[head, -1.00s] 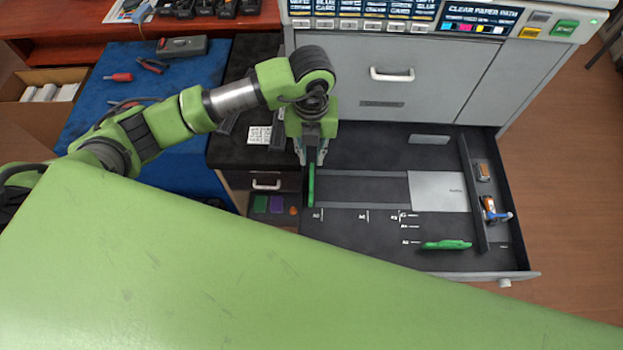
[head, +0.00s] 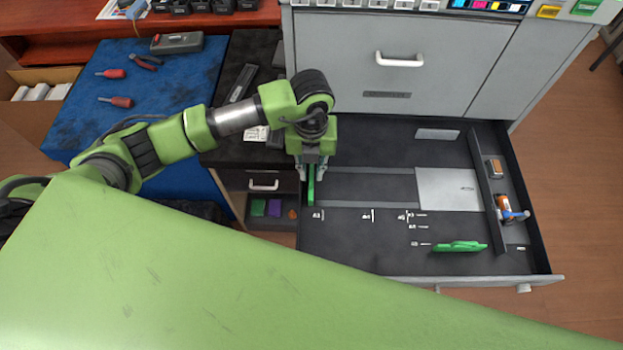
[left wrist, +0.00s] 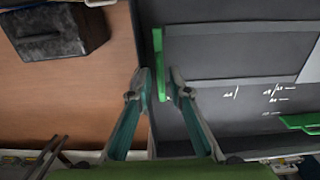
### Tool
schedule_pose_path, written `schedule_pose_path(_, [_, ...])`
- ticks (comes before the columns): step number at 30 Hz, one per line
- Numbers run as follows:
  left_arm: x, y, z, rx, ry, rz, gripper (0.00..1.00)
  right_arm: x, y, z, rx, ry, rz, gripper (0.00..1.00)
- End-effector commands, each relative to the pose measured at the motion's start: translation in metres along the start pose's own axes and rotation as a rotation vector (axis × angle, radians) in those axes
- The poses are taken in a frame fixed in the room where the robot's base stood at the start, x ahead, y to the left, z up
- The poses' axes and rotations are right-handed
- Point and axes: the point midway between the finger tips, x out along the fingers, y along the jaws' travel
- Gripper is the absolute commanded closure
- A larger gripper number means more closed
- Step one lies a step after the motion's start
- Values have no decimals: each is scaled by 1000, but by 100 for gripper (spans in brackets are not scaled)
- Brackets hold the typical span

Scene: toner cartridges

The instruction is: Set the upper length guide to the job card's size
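A green upright guide (head: 311,188) stands at the left end of the open paper drawer (head: 350,240); it also shows in the left wrist view (left wrist: 158,62). My left gripper (head: 311,172) points down at this guide. In the left wrist view its two fingers (left wrist: 161,88) are apart, one on each side of the guide, with small gaps visible. A second green guide (head: 460,246) lies at the drawer's front right. White size marks (head: 366,216) are printed on the drawer floor, too small to read surely. My right gripper is not in view.
A grey plate (head: 450,190) lies in the drawer. A divider at right closes off a strip with a blue-and-orange item (head: 508,209). A partly hidden white printed card (head: 257,134) lies on the dark cabinet top. Screwdrivers (head: 115,101) lie on the blue mat.

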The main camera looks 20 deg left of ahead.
Motion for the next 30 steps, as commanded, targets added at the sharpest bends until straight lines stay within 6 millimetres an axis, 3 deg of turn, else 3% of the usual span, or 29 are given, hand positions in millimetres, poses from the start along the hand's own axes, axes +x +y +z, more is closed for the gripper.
schedule_pose_path(5, [-1, 0, 0, 0, 0, 0, 82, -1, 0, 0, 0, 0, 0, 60])
schedule_pose_path(8, [-1, 0, 0, 0, -1, 0, 99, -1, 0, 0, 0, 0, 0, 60])
schedule_pose_path(9, [-1, 0, 0, 0, -1, 0, 100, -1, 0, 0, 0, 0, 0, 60])
schedule_pose_path(17, [0, -2, 0, 0, -1, -1, 100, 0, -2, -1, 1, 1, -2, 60])
schedule_pose_path(28, [0, -25, 1, 1, -1, -2, 100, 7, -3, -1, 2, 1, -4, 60])
schedule_pose_path(30, [-1, -24, 1, -1, -1, 0, 82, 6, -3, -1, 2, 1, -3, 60])
